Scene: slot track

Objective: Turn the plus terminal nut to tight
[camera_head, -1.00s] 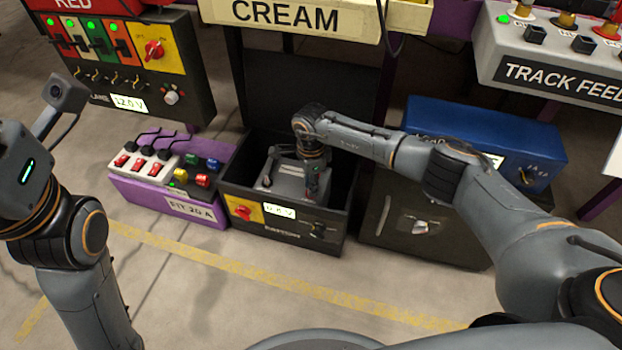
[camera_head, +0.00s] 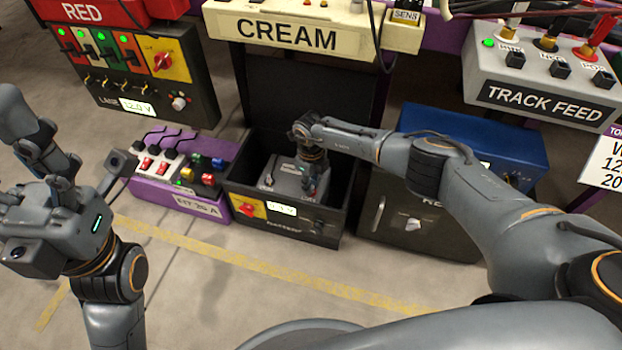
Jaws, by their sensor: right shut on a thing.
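The grey battery (camera_head: 290,180) sits inside an open black box (camera_head: 237,192) on the floor, in the middle of the head view. My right gripper (camera_head: 312,190) reaches down into the box at the battery's right side. It is shut on a small part on top of the battery, where the plus terminal nut seems to be. The fingers hide the nut, so I cannot see how tight it is. A lit display (camera_head: 282,210) is on the box front, its digits too small to read surely. My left gripper (camera_head: 40,150) is raised at the left edge, its fingertips unclear.
A purple fuse box (camera_head: 170,194) stands left of the black box, and a dark cabinet (camera_head: 440,240) under a blue unit (camera_head: 480,140) stands to its right. The cream panel (camera_head: 300,35) hangs above. The floor in front is clear.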

